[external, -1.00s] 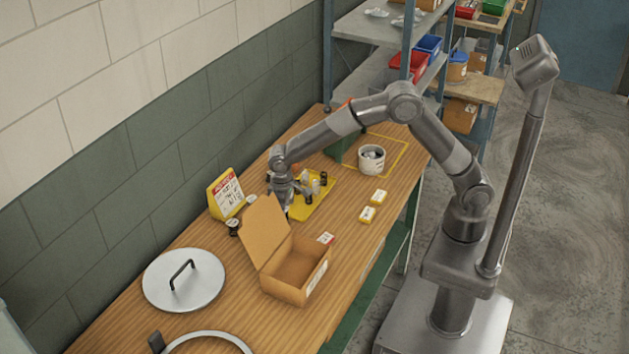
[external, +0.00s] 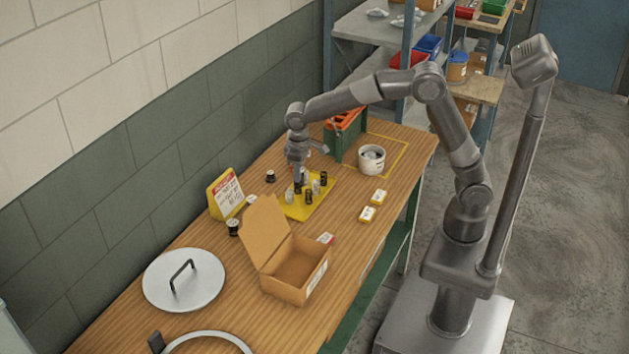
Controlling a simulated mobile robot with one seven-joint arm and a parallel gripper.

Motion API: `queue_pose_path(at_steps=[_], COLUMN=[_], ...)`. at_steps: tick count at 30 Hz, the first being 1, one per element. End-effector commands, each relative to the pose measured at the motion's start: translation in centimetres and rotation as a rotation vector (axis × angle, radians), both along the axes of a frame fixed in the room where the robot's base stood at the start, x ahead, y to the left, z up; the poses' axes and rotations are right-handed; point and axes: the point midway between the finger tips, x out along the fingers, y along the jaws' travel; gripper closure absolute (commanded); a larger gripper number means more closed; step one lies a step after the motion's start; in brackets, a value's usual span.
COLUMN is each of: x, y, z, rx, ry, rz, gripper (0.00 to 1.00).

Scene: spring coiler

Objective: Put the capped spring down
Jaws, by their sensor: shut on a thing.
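My gripper (external: 299,172) points down over the yellow tray (external: 292,213) at the middle of the bench. It is shut on a small dark-ended piece (external: 298,188), which seems to be the capped spring, mostly hidden by the fingers. I cannot tell whether its lower end touches the tray. Several small upright pieces stand on the tray close around the gripper, some black-topped (external: 309,198) and some pale (external: 289,197).
An open cardboard box (external: 297,294) stands in front of the tray. A yellow sign (external: 226,194) and black-capped pieces (external: 233,227) are to the left.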

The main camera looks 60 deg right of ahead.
Motion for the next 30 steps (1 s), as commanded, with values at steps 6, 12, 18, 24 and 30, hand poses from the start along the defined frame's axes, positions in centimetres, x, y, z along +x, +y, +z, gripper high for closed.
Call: queue_pose_path(at_steps=[6, 12, 18, 24, 30], x=[1.1, 5.9, 9.3, 10.5, 11.6], y=[-2.5, -6.1, -9.0, -7.4, -2.9], z=[1.1, 1.3, 1.4, 0.0, -2.8], rx=[0.000, 0.000, 0.001, 0.001, 0.000], ry=[-0.001, 0.000, -0.001, 0.002, 0.003], rz=[-0.004, -0.014, -0.016, -0.011, -0.011], gripper=[0.93, 0.93, 0.93, 0.93, 0.93])
